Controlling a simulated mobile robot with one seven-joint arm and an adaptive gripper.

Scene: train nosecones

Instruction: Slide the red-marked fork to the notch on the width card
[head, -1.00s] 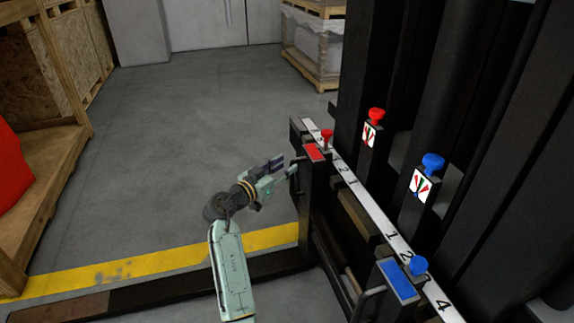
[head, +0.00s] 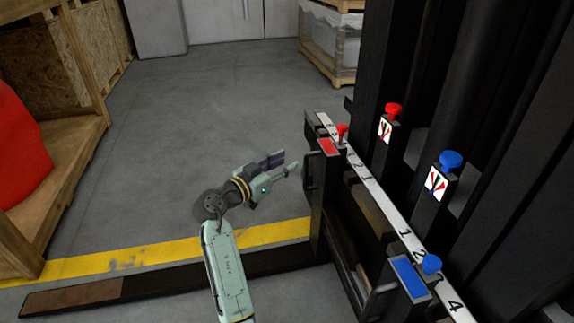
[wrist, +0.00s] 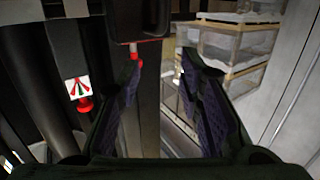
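The red-marked fork (head: 317,185) is a dark upright at the far end of the carriage, with a red plate (head: 329,147) and a small red knob (head: 342,130) on top. A white numbered strip (head: 385,205) runs along the carriage. I cannot make out a width card or its notch for certain. My gripper (head: 290,163) is open and empty, just left of the fork and apart from it. In the wrist view, a red knob (wrist: 135,50) under a dark block (wrist: 143,24) shows beyond the open fingers (wrist: 162,70).
A blue plate (head: 409,277) and blue knob (head: 431,264) mark the nearer fork. Dark mast posts on the right carry a red knob (head: 393,109) and a blue knob (head: 451,160) above small marked cards.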

